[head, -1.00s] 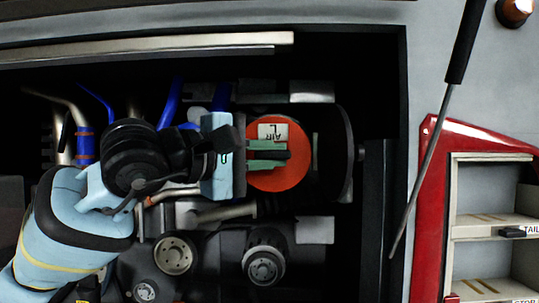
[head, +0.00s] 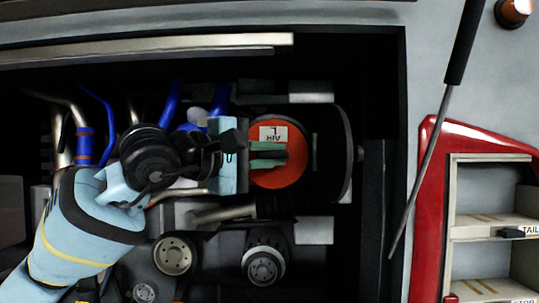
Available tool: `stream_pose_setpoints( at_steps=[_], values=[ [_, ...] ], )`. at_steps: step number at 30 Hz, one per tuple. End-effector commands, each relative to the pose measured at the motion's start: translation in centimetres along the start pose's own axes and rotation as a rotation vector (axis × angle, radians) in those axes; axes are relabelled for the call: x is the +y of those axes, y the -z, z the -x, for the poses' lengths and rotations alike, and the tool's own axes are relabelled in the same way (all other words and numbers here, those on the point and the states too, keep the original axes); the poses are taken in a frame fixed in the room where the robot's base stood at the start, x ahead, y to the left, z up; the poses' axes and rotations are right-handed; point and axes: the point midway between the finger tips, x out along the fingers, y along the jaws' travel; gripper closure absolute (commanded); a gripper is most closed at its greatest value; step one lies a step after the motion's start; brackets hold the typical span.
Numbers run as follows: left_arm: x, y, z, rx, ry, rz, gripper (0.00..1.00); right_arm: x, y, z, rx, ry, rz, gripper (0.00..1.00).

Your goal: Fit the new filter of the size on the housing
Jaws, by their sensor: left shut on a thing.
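My left gripper (head: 270,155) is shut at the middle of an orange round part (head: 290,175) inside the open engine bay. A white label (head: 273,134) near its top reads AIR, with an L below. The green fingers lie across its face, with a dark piece between them. I cannot tell whether this part is the filter or the cover of the housing. A dark round drum (head: 345,135) with a wide rim, which looks like the housing, stands directly behind and to the right. Any gap between them is hidden. My right gripper is not in view.
Blue hoses (head: 170,101) and metal pipes (head: 66,135) fill the left of the bay; pulleys (head: 264,265) sit below. A strut (head: 430,150) slants down past the bay's right edge. A red-framed shelf unit (head: 432,170) with labelled compartments stands at the right.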

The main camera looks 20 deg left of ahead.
Motion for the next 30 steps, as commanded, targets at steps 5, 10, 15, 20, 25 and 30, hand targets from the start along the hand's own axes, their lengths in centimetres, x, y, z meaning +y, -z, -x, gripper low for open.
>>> stream_pose_setpoints(
  at_steps=[5,10,15,20,25,30],
  values=[
    [0.1,0.6,-0.4,0.000,-0.003,-0.001,1.00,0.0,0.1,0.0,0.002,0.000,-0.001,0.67],
    [0.2,1.1,-0.9,-0.001,-0.003,0.000,1.00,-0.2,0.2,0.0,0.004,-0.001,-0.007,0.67],
    [0.2,1.7,-1.3,0.000,-0.003,0.000,1.00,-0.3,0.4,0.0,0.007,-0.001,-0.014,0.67],
    [0.2,2.1,-1.6,0.001,-0.003,-0.001,1.00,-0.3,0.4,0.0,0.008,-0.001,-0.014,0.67],
    [0.2,2.2,-1.7,0.000,-0.004,-0.001,1.00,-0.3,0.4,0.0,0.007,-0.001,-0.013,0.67],
    [0.2,2.2,-1.7,0.000,-0.004,-0.001,1.00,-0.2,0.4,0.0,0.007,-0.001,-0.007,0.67]
  ],
)
